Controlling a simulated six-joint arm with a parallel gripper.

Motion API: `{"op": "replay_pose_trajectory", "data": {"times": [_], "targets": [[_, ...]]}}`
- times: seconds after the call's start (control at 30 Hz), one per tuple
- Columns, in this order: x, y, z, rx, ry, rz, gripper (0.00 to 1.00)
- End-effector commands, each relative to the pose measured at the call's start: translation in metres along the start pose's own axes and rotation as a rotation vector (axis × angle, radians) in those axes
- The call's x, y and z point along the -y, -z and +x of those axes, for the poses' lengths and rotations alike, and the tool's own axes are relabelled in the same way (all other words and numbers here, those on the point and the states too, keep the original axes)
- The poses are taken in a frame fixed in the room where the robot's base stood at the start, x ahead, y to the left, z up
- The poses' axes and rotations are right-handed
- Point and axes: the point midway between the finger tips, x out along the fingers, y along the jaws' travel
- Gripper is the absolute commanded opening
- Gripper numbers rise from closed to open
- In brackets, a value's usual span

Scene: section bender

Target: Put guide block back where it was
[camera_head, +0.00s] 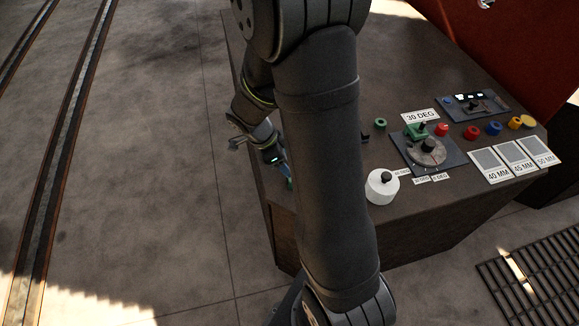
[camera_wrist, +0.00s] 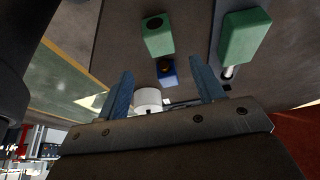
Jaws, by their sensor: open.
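I cannot tell for certain which block is the guide block. In the head view a small green block with a dark hole (camera_head: 379,124) sits on the bench top, and a blue block (camera_head: 365,138) is partly hidden by my arm. Another green block (camera_head: 415,131) is at the dial fixture (camera_head: 430,150). In the wrist view I see a green block with a hole (camera_wrist: 158,42), a blue block (camera_wrist: 167,77) and a larger green block with a metal pin (camera_wrist: 243,40). My gripper (camera_wrist: 164,68) is open with nothing between its fingers. In the head view my gripper (camera_head: 287,176) is by the bench's left edge.
A white cylinder with a black knob (camera_head: 382,188) stands near the front edge. Red, blue and yellow buttons (camera_head: 494,129), a dark control panel (camera_head: 474,105) and labelled plates (camera_head: 513,158) are on the right. The bench's back area (camera_head: 390,70) is clear.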

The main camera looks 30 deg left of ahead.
Motion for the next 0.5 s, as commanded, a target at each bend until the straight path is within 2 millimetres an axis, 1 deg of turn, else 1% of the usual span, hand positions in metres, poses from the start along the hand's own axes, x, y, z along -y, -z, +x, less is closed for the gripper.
{"op": "replay_pose_trajectory", "data": {"times": [0.03,0.1,0.2,0.5], "targets": [[0.001,0.0,-0.008,0.0,0.003,-0.001,0.62],[0.001,0.0,-0.015,0.001,0.003,0.0,0.62],[0.0,0.0,-0.02,0.0,0.001,0.0,0.62],[0.0,0.0,-0.022,0.0,0.0,0.0,0.62]]}}
